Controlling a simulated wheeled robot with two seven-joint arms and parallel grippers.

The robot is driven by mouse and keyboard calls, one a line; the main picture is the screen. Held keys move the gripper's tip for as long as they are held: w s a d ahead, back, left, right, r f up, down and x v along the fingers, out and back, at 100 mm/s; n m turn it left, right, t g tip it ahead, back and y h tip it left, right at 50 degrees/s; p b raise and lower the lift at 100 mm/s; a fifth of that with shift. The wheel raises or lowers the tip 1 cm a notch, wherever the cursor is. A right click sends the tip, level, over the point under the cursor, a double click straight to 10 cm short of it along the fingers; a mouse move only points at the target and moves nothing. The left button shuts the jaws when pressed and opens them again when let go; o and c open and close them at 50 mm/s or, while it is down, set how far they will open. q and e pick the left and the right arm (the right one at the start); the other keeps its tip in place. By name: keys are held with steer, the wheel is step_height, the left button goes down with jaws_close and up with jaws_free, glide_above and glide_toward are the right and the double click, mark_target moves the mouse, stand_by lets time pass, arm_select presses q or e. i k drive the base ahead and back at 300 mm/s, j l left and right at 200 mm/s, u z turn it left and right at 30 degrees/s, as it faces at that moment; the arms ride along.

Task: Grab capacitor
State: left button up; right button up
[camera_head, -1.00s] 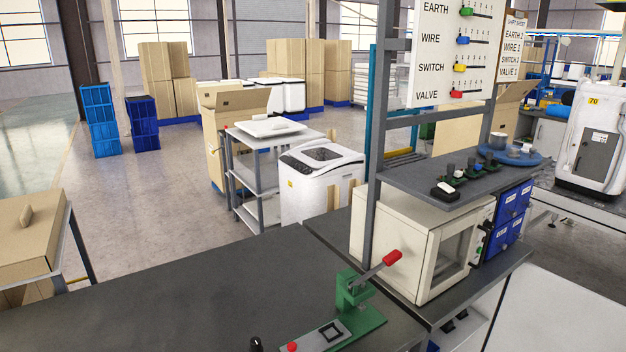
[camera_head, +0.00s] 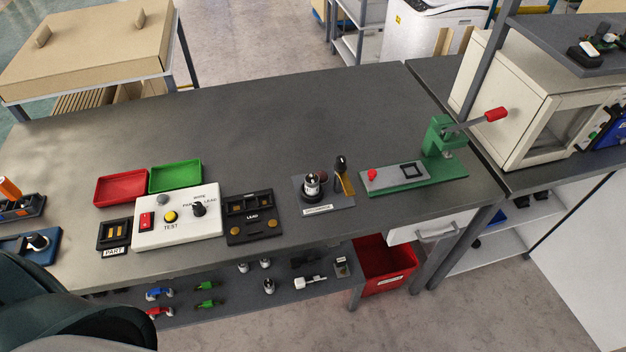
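Neither of my grippers is in view. No part is clearly marked as the capacitor. Small silver cylinders (camera_head: 268,286) also stand on the shelf below the bench front, and I cannot tell which of these is a capacitor. Nothing is seen touching them. A large dark rounded shape fills the bottom left corner and hides part of the bench front.
The dark workbench (camera_head: 270,120) is clear at the back. A white test box (camera_head: 178,217), red tray (camera_head: 121,187), green tray (camera_head: 175,176) and black LEAD fixture (camera_head: 250,216) stand left of centre. A green lever press (camera_head: 440,150) stands right. A red bin (camera_head: 385,268) sits below.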

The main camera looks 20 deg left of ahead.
mark_target(312, 179)
steer(key=i+l+u, duration=0.15)
steer(key=l+u, duration=0.25)
steer(key=i+l+u, duration=0.1)
steer(key=l+u, duration=0.3)
steer(key=l, duration=0.15)
steer(key=l+u, duration=0.4)
steer(key=i+l, duration=0.05)
steer(key=l, duration=0.05)
